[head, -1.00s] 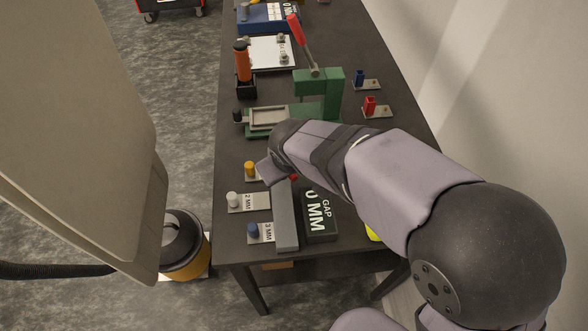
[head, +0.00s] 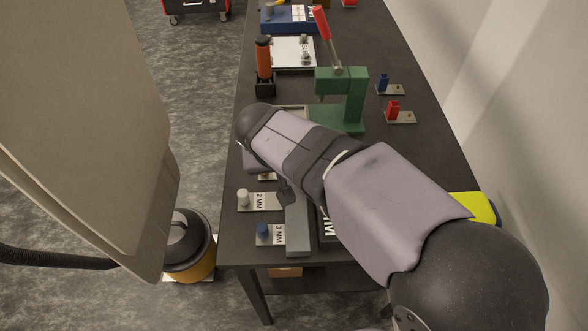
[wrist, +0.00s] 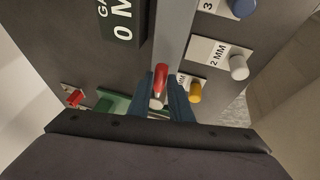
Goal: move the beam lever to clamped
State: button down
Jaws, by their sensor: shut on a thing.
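The beam lever shows as a red grip (wrist: 159,82) at the end of the long grey beam (wrist: 176,35) in the wrist view. My gripper (wrist: 162,92) is shut on the red grip, with one blue-grey finger on each side. In the head view the grey beam (head: 297,232) lies along the front of the bench, and my arm hides the lever and most of my gripper. The gap display (wrist: 124,20) stands beside the beam; its visible part reads 0 MM in the wrist view. The lever's pivot is hard to make out.
Beside the beam are a white-knobbed 2 MM plate (head: 261,203), a blue-knobbed 3 MM plate (head: 277,239) and a yellow knob (wrist: 194,92). A green press (head: 342,98) with a red-tipped handle stands behind my arm.

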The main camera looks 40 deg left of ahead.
jog(key=c, duration=1.6)
grip_release()
jog(key=shift+s, duration=0.1)
jog(key=shift+r, duration=0.1)
jog(key=shift+b+v, duration=0.85)
jog(key=shift+v, duration=2.75)
